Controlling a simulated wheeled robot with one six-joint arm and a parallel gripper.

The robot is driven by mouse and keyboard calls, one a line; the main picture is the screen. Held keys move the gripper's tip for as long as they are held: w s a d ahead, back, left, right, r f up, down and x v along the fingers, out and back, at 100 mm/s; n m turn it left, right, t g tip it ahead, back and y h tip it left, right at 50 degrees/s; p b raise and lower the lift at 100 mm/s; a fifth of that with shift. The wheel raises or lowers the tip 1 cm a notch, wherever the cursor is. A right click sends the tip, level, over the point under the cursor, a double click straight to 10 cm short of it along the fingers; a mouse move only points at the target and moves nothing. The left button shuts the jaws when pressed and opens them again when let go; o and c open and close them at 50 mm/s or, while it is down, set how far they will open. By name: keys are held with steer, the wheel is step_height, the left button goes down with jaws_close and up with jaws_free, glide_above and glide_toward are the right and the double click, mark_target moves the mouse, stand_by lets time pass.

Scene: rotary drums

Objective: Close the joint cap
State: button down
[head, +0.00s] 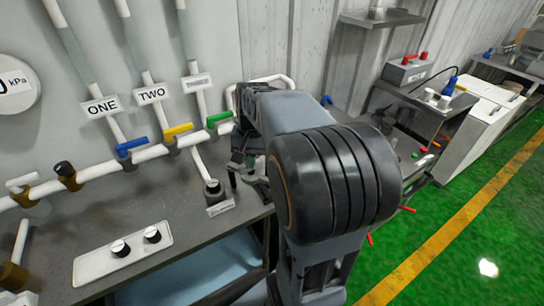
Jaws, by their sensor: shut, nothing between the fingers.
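My gripper (249,175) is shut and empty, low over the right end of the grey workbench. My own arm covers part of it. A round fitting with a dark top (213,188) stands on the bench just left of my gripper, apart from it, with a small white label in front. Another dark-topped fitting (64,171) sits on the white pipe at the left. I cannot tell for sure which of these is the joint cap, or whether either is open or closed.
White pipes on the wall carry blue (131,145), yellow (178,131) and green (219,118) valve handles. A white panel with two black knobs (122,260) lies on the bench (190,240). Other benches stand at the right, beyond my arm. Green floor is open there.

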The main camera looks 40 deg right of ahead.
mark_target(248, 174)
steer(key=w+d+r+m+g+y+p, duration=0.1)
steer(key=d+m, duration=0.2)
steer(key=d, duration=0.2)
steer(key=d+r+m+y+p, duration=0.1)
steer(key=d+m+p, duration=0.1)
steer(key=d, duration=0.3)
steer(key=x, duration=0.9)
steer(key=shift+f+p, duration=0.35)
steer(key=shift+p, duration=0.05)
steer(key=shift+a, duration=0.2)
